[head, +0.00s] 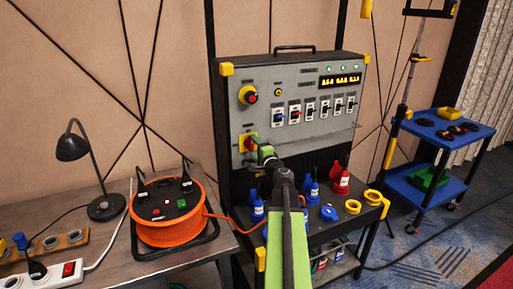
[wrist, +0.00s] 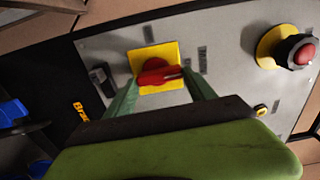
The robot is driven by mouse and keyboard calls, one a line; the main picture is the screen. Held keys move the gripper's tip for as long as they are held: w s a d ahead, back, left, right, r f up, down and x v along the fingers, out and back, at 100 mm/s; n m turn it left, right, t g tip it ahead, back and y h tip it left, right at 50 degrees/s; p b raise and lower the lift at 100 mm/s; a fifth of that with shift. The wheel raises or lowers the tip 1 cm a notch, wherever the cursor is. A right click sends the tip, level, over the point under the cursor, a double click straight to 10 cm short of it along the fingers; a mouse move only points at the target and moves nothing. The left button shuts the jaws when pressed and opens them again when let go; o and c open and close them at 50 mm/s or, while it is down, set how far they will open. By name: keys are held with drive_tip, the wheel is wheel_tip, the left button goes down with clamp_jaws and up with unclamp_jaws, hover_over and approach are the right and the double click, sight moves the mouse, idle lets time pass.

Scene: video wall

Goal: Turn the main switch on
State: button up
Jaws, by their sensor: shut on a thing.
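The main switch, a red rotary handle on a yellow square plate (head: 245,138), sits at the lower left of the grey panel. In the wrist view the red handle (wrist: 158,75) lies nearly level across its yellow plate (wrist: 148,56), its narrow end pointing right, toward the red push button. My gripper (head: 256,150) is at the switch in the head view and hides part of it. In the wrist view its two green fingers (wrist: 160,84) reach to either side of the handle and are shut on it. The exact contact at the fingertips is partly hidden.
A red emergency button (head: 249,96) on a yellow ring sits above the switch. Several breakers (head: 309,110) and a lit display (head: 340,81) are to the right. Blue and red plugs (head: 341,184) stand on the shelf below. An orange cable reel (head: 168,215) is at left.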

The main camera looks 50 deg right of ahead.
drive_tip(key=shift+s+d, duration=0.15)
idle(0.4)
drive_tip(key=o, duration=1.3)
drive_tip(key=shift+o, duration=0.4)
